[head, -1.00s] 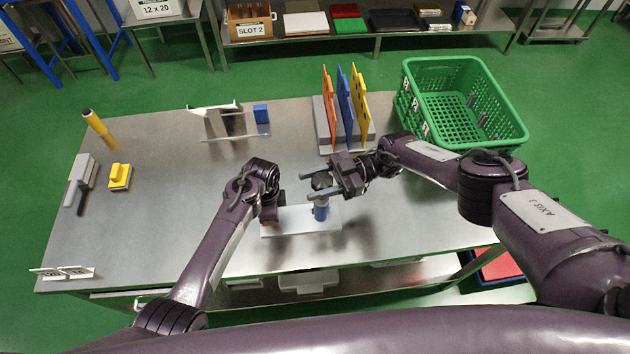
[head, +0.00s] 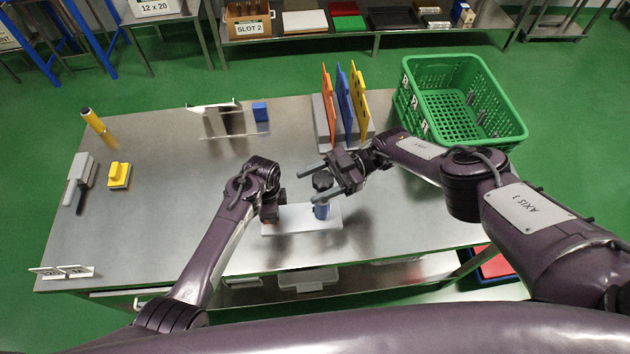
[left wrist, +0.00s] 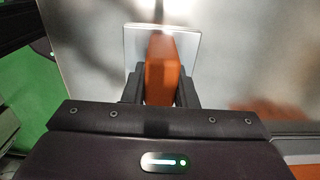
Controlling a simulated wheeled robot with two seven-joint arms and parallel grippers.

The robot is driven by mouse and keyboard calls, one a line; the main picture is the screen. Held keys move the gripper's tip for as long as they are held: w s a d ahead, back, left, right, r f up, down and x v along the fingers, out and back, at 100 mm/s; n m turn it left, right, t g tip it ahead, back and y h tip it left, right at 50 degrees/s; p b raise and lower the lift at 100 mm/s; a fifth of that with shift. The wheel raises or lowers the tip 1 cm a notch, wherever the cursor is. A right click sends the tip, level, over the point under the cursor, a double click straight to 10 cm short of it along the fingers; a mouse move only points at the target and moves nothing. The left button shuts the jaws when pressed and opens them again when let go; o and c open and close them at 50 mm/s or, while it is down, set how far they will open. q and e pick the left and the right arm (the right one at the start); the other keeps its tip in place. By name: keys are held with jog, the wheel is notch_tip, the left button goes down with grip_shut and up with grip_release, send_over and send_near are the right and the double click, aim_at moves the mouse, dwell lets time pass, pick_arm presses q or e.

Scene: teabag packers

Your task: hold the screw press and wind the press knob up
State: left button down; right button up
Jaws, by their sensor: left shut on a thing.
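The screw press has a pale base plate (head: 290,224), a blue post (head: 321,211) and a dark knob (head: 322,181) on top. My left gripper (head: 269,214) is at the left end of the base. In the left wrist view the left gripper (left wrist: 161,88) is shut on the press's orange block (left wrist: 172,62), with the plate (left wrist: 190,42) beyond. My right gripper (head: 318,183) reaches in from the right. Its two fingers are apart, one on the far side and one on the near side of the knob. I cannot tell whether either touches it.
A rack with orange, blue and yellow boards (head: 345,105) stands behind the right gripper. A green crate (head: 408,100) is at the back right. A yellow block (head: 119,176) and a grey tool (head: 80,172) lie at the left. The table's left middle (head: 180,190) is clear.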

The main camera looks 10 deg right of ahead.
aim_at(315, 182)
jog(key=shift+o, duration=0.6)
jog(key=shift+d, duration=0.1)
jog(key=shift+r, duration=0.2)
jog(key=shift+w+r, duration=0.1)
jog(key=shift+r, duration=0.15)
notch_tip(315, 182, up, 9)
jog(key=shift+r, duration=0.1)
